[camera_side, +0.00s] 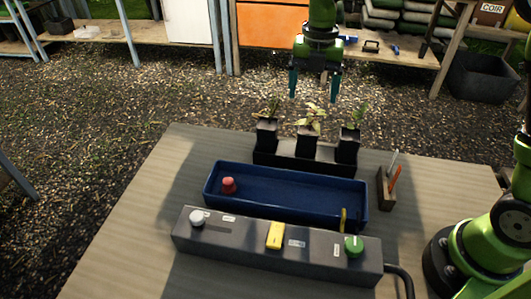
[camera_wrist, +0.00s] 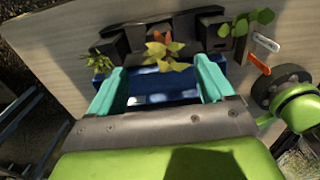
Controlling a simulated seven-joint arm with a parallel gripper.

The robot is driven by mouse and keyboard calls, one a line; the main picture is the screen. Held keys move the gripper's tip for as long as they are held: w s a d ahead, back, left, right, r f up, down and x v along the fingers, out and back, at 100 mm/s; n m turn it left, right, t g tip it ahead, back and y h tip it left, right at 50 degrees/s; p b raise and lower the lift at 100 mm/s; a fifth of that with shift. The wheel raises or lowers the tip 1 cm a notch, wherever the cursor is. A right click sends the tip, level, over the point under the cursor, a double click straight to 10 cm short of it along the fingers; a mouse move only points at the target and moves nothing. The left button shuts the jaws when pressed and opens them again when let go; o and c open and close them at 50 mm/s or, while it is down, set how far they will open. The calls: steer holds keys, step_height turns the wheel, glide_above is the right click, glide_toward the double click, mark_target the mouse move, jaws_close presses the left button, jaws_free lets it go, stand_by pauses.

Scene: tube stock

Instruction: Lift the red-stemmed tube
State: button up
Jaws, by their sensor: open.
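Three dark square tubes with seedlings stand upright in a black rack (camera_side: 275,158) at the table's back edge. The middle tube (camera_side: 307,143) has yellowish leaves, and in the wrist view reddish-orange shows among its leaves (camera_wrist: 162,38), so it looks like the red-stemmed one. The left tube (camera_side: 266,135) has fine green leaves, and the right tube (camera_side: 348,146) has green leaves. Stems are too small to read clearly in the side view. My gripper (camera_side: 313,92) is open and empty, pointing down, above and apart from the tubes. Its teal fingers also frame the wrist view (camera_wrist: 160,88).
A blue tray (camera_side: 290,207) holding a small red knobbed object (camera_side: 228,186) lies in front of the rack. A grey control box (camera_side: 250,248) is nearer. A small holder (camera_side: 386,188) with orange and white markers stands to the right. Bare table lies at left.

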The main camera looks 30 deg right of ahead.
mark_target(309, 127)
step_height(309, 127, down, 9)
steer(key=shift+s+a+f, duration=0.1)
steer(key=shift+s+f, duration=0.05)
steer(key=shift+f, duration=1.2)
steer(key=shift+s+a+f, duration=0.1)
steer(key=shift+f, duration=1.25)
steer(key=shift+c, duration=0.3)
